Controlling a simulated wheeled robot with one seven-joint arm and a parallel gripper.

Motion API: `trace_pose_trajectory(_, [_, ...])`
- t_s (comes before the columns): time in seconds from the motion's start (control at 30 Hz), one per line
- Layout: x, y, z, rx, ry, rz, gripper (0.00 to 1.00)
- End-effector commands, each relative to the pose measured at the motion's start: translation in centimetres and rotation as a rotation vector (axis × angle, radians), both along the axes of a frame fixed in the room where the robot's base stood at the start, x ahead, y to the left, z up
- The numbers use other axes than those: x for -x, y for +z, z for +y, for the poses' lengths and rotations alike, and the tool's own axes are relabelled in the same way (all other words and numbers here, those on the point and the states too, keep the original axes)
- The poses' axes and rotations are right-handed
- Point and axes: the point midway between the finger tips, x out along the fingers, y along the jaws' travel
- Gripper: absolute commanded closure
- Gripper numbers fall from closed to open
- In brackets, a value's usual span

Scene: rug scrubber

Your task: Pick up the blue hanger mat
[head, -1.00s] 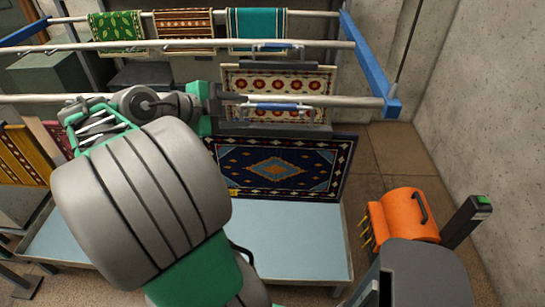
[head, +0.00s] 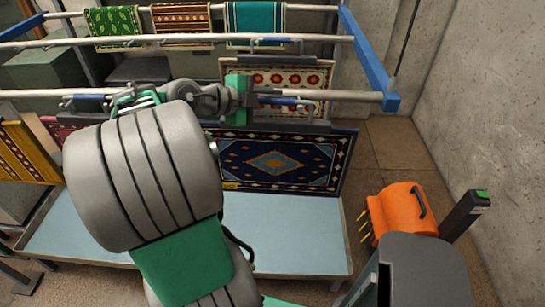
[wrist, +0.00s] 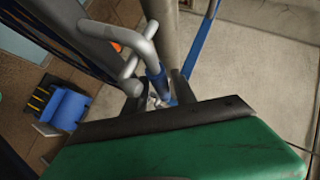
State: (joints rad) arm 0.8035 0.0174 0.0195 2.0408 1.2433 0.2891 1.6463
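The dark blue mat (head: 272,165) with an orange and light blue diamond hangs from the front rail in the head view. Its hanger has a blue grip (head: 283,101) just under the rail. My gripper (head: 262,96) is at the left end of this grip, level with the rail; its fingers are small here. In the wrist view the fingers of my gripper (wrist: 158,98) stand apart, with the blue grip (wrist: 155,84) in the gap between them. I cannot tell whether they touch it. The mat's dark edge (wrist: 45,45) shows at upper left.
A red-and-cream mat (head: 280,78) hangs behind; green, brown and teal mats hang at the back. A pale blue tray (head: 285,235) lies below. An orange scrubber (head: 403,212) stands at right. Blue posts (head: 391,103) hold the rail ends, near the concrete wall.

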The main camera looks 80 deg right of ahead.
Motion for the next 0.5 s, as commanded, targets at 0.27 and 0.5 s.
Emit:
trace_pose_trajectory(0.27, [-0.02, -0.02, 0.03, -0.001, 0.0, 0.0, 0.91])
trace_pose_trajectory(0.5, [0.0, -0.1, 0.05, -0.003, 0.0, 0.001, 1.0])
